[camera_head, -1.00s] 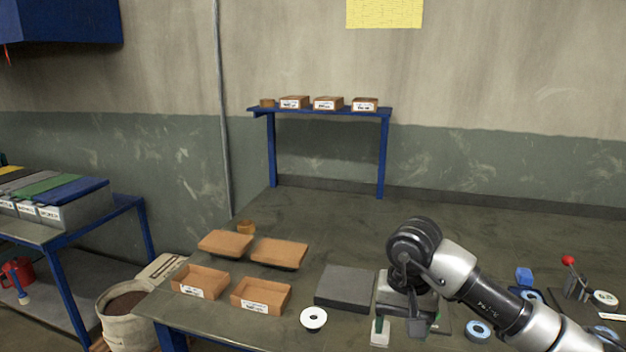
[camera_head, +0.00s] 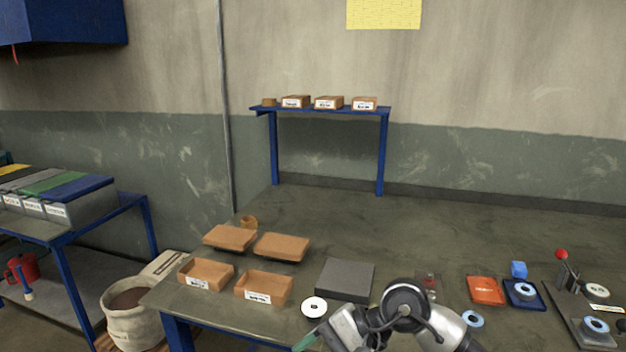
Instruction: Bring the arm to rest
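My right arm comes in from the lower right, and its dark rounded wrist joint (camera_head: 405,305) is bent above the front edge of the workbench (camera_head: 430,225). My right gripper (camera_head: 318,336) points to the lower left at the bottom of the picture. A narrow green piece (camera_head: 305,342) shows at its tip; I cannot tell whether it is held or part of the gripper. The fingers are too hidden to judge their opening. My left gripper is out of view.
Near the arm are a white disc (camera_head: 314,307), a dark grey block (camera_head: 345,281), an orange tray (camera_head: 485,290) and a blue tray (camera_head: 524,295) bearing a disc. Open cardboard boxes (camera_head: 263,287) stand left. A red-knobbed lever fixture (camera_head: 567,275) stands right.

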